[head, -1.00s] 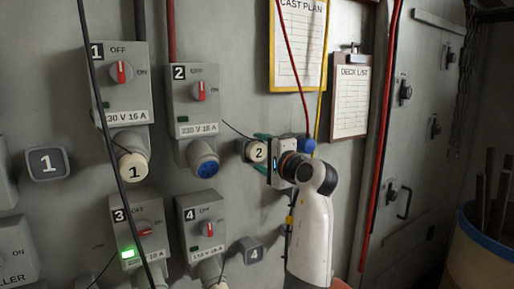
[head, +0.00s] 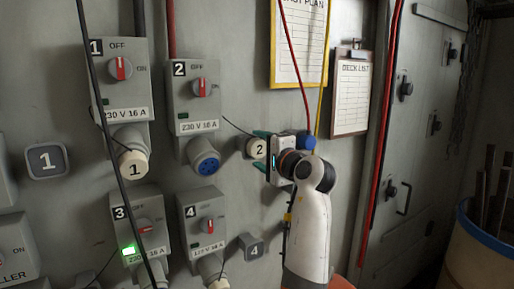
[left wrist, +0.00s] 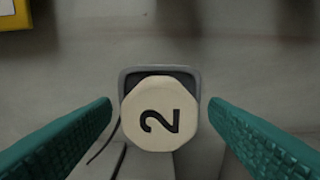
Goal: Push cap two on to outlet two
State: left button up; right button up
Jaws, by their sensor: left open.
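Cap two (head: 257,148) is cream with a black 2. It sits at a dark grey holder on the wall, right of box two (head: 193,95). In the left wrist view cap two (left wrist: 160,116) is centred between the teal fingers, with the grey holder rim (left wrist: 133,72) behind it. Outlet two (head: 206,165) is an uncovered round socket with a blue face, below box two and left of the cap. My left gripper (head: 261,150) is open, its fingers pointing at the wall above and below the cap; in the wrist view (left wrist: 160,113) a gap shows on both sides. My right gripper is not seen.
A thin black cord (head: 238,128) runs from box two towards the cap. Outlet one wears cap one (head: 134,164). Boxes three (head: 140,225) and four (head: 205,222) are below. Red and yellow cables hang right of the gripper, near a clipboard (head: 351,95).

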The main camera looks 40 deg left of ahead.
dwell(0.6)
pick_arm(q)
jog(key=shift+c, duration=0.6)
jog(key=c, duration=1.2)
jog(key=shift+d, duration=0.1)
jog(key=shift+v, duration=2.95)
jog(key=shift+f, duration=0.1)
